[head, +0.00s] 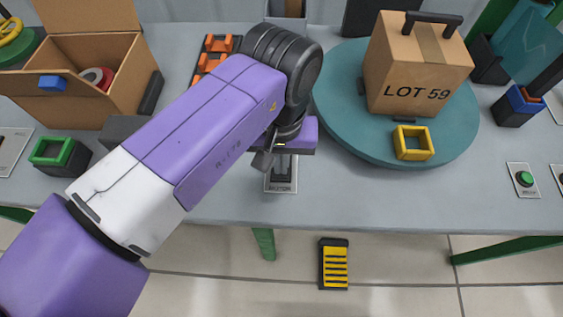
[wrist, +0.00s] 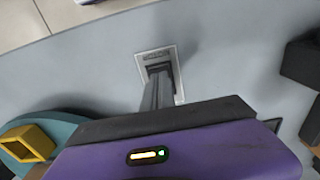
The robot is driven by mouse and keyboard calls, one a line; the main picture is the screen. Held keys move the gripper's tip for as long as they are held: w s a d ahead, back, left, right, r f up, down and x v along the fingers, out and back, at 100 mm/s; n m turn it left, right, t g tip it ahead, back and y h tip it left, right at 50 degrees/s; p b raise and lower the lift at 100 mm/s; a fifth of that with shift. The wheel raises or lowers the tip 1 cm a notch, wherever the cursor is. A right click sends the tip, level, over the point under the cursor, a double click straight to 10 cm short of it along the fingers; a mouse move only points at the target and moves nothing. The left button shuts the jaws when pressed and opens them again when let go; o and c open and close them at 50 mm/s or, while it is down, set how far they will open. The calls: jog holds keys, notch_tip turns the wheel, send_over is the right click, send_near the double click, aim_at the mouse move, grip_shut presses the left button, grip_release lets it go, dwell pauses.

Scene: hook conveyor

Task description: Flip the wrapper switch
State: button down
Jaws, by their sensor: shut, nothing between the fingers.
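A small light plate with a dark lever-like part (head: 282,176) lies on the grey table near its front edge, just below my gripper; I take it to be the wrapper switch, but its label is too small to read surely. The plate (wrist: 179,88) also shows in the wrist view, partly covered by a dark upright part. My gripper (head: 264,160) is shut and empty, pointing down beside and above the plate. In the wrist view its purple body fills the bottom. Whether the fingertips touch the lever cannot be told.
A teal turntable (head: 340,110) carries a cardboard box marked LOT 59 (head: 416,70) and a yellow square frame (head: 413,142). A green button (head: 524,179) sits at the right. An open cardboard box (head: 130,85) and a green-topped block (head: 52,151) stand at the left.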

jog(key=shift+f, duration=0.75)
dwell(0.3)
jog(key=shift+r, duration=0.1)
notch_tip(320, 180, up, 7)
jog(key=p, duration=0.6)
jog(key=shift+p, duration=0.3)
dwell(0.4)
